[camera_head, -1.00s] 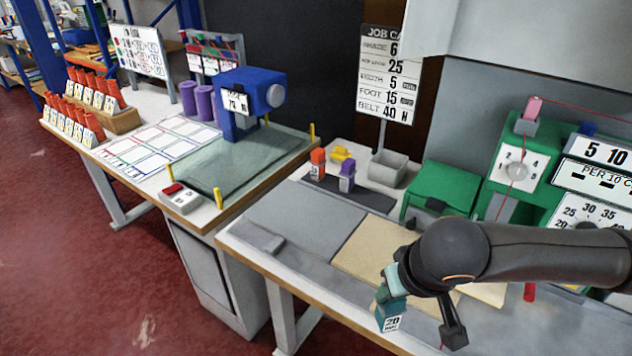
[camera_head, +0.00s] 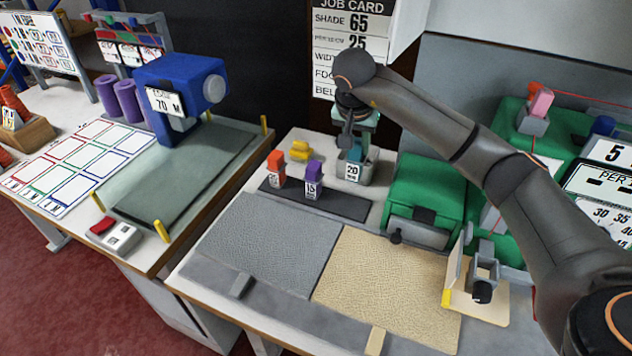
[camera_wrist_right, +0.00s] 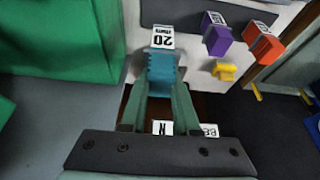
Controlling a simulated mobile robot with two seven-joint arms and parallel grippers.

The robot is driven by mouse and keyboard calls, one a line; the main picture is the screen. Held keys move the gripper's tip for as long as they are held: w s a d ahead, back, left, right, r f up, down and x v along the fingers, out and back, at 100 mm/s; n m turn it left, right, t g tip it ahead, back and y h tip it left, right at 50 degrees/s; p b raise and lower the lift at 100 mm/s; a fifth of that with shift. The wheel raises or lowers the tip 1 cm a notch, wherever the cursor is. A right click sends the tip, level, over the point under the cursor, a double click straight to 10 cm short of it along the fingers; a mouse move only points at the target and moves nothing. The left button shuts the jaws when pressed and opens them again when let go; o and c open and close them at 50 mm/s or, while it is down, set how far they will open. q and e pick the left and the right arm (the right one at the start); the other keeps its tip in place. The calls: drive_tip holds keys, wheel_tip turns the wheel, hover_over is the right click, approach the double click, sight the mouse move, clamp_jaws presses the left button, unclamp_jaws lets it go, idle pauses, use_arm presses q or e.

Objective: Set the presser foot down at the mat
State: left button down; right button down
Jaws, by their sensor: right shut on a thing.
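The presser foot is a teal block with a white "20 mm" label (camera_head: 353,171). It also shows in the right wrist view (camera_wrist_right: 162,70). My right gripper (camera_head: 355,138) is shut on it, with a finger on each side. It hangs beyond the right end of the dark mat (camera_head: 342,203), at the grey bin in the head view; its height above the table is hard to tell. On the mat stand an orange foot (camera_head: 276,168) and a purple foot labelled 15 (camera_head: 313,180), both upright. The mat's right part is bare. My left gripper is not in view.
A yellow piece (camera_head: 300,150) lies behind the mat. A green box (camera_head: 425,190) stands right of it. Grey (camera_head: 270,245) and beige (camera_head: 385,275) carpet pieces lie in front. The job card (camera_head: 350,40) rises behind my gripper.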

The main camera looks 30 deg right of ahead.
sight(354, 162)
drive_tip(key=f, duration=0.5)
drive_tip(key=shift+w+d+f, duration=0.15)
drive_tip(key=shift+d+f, duration=0.25)
drive_tip(key=shift+w+f, duration=0.1)
drive_tip(key=shift+f, duration=2.05)
drive_tip(key=shift+f, duration=0.15)
drive_tip(key=c, duration=0.6)
unclamp_jaws()
drive_tip(key=shift+c, duration=0.2)
drive_tip(key=shift+a+r, duration=0.1)
drive_tip(key=shift+r, duration=0.35)
drive_tip(key=v, duration=1.1)
drive_tip(key=shift+a+r, duration=0.15)
drive_tip(key=shift+r, duration=0.05)
